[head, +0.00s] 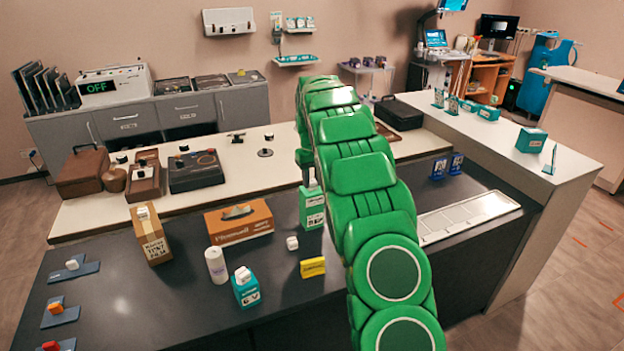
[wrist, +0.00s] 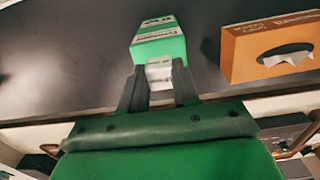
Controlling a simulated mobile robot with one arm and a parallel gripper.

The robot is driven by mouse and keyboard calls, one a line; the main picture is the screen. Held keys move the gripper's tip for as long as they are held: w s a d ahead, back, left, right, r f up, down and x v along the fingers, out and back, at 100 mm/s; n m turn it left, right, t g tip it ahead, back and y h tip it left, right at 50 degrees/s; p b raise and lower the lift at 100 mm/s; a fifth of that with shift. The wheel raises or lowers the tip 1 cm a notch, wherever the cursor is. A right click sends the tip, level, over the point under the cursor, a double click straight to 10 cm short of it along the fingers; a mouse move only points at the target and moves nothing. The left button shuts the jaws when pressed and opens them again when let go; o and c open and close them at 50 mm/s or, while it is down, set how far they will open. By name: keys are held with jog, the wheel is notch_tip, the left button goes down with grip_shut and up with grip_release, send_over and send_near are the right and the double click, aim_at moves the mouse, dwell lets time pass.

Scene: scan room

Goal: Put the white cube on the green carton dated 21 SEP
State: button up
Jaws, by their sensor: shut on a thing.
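The green carton (head: 312,207) stands upright on the dark counter, partly behind my arm in the head view. It also shows beyond my fingertips in the wrist view (wrist: 158,45); its date is too small to read. My gripper (wrist: 160,80) is shut on a white cube (wrist: 160,72), which is close to the carton. I cannot tell whether the cube touches it. My arm largely hides the gripper in the head view. Another white cube (head: 292,243) lies on the counter, in front of the carton.
An orange tissue box (head: 239,221) stands left of the carton. A white bottle (head: 216,265), a teal carton (head: 246,291) with a white block on top, a yellow box (head: 312,267) and a brown carton (head: 151,241) are nearby. A white tray (head: 470,217) lies at right.

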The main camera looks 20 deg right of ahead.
aim_at(312, 181)
dwell(0.3)
jog(key=o, duration=1)
jog(key=shift+r, duration=6.05)
